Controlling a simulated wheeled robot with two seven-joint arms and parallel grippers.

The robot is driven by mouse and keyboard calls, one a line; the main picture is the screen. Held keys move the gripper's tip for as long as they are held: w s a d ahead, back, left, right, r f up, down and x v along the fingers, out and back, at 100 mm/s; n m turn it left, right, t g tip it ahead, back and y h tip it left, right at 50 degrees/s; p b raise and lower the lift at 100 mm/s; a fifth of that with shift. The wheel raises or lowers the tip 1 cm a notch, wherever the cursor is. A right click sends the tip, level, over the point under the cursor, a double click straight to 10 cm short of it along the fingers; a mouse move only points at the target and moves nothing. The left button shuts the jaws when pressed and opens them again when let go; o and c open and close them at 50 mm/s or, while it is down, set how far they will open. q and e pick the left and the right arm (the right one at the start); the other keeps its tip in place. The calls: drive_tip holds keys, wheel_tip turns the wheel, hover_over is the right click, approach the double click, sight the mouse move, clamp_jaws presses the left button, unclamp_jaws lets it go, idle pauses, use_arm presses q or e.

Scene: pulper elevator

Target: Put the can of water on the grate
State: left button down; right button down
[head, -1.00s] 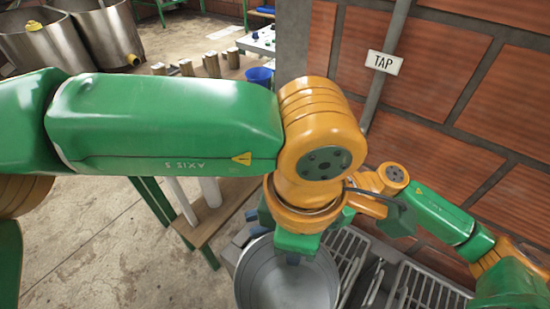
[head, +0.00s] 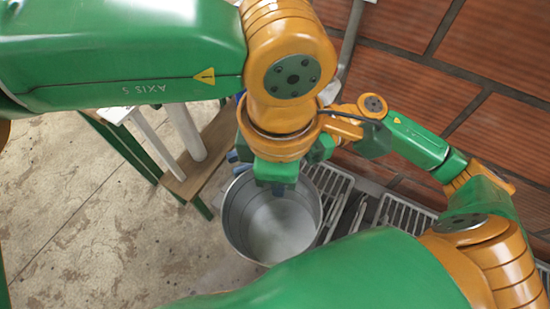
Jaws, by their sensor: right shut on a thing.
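The can of water (head: 272,228) is a round, open grey metal can below the middle of the head view, with pale liquid inside. It looks upright. My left gripper (head: 278,187) points down at the can's far rim; its fingertips are mostly hidden, so its opening does not show. My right gripper (head: 236,160) is largely hidden behind my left wrist. Blue fingertips show at the can's far left rim, and it is shut on the can. A metal grate (head: 330,200) lies right beside the can. The can's underside is hidden, so I cannot tell what supports it.
A second slatted grate (head: 405,215) lies further right, along the brick wall (head: 490,70). A wooden bench (head: 205,160) with white tubes (head: 185,130) stands left of the can. The concrete floor (head: 90,225) at the left is clear.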

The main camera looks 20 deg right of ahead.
drive_tip(key=shift+s, duration=0.15)
idle(0.7)
drive_tip(key=c, duration=0.7)
unclamp_jaws()
drive_tip(key=shift+c, duration=0.2)
